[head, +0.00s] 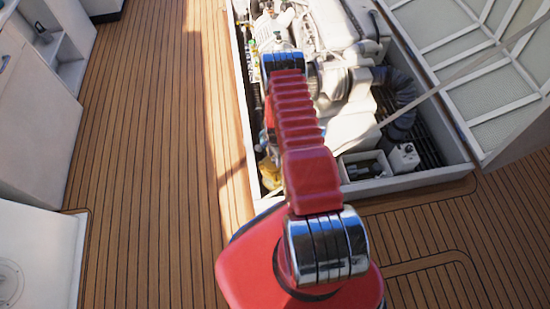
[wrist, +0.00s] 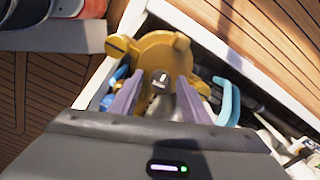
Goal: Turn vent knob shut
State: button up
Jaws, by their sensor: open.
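In the wrist view, my gripper (wrist: 158,88) points down into the engine bay with its two grey-purple fingers apart. Between and just beyond the fingertips is a grey knob-like part (wrist: 160,82) with a pale mark, in front of a round yellow housing (wrist: 158,47). I cannot tell whether the fingers touch it, nor whether it is the vent knob. In the head view, a bit of yellow (head: 268,174) shows left of my red arm, which hides my gripper.
The engine (head: 335,30) fills the open hatch. The hatch's pale frame (head: 243,110) runs close beside my arm. A light-blue curved hose or handle (wrist: 229,102) lies right of the fingers. A white box with a dark knob (head: 405,152) sits at the near right corner. Deck to the left is clear.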

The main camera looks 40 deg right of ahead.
notch_tip(320, 180, up, 14)
jog(key=shift+f, duration=0.2)
dwell(0.7)
dwell(0.5)
jog(key=s+a+r+n+g+y, duration=0.1)
jog(key=s+a+r+n+g, duration=0.15)
jog(key=s+n, duration=0.35)
jog(key=s+a+r+n+t, duration=0.15)
jog(key=a+r+n, duration=0.3)
jog(key=r, duration=0.95)
jog(key=s+a+r+n, duration=0.25)
jog(key=a+r, duration=0.25)
jog(key=r, duration=1)
jog(key=s+a+r+n+t, duration=0.2)
jog(key=s+a+r, duration=0.1)
jog(key=r, duration=0.5)
jog(key=s+a+r+n+t, duration=0.2)
jog(key=s+a+r, duration=0.1)
jog(key=r, duration=0.5)
jog(key=s+a+r+n+t+h, duration=0.1)
jog(key=s+a+r+t, duration=0.1)
jog(key=a+r, duration=0.3)
jog(key=shift+s+a+r+n+t, duration=0.3)
jog(key=shift+s+r+n, duration=0.15)
jog(key=shift+r, duration=0.95)
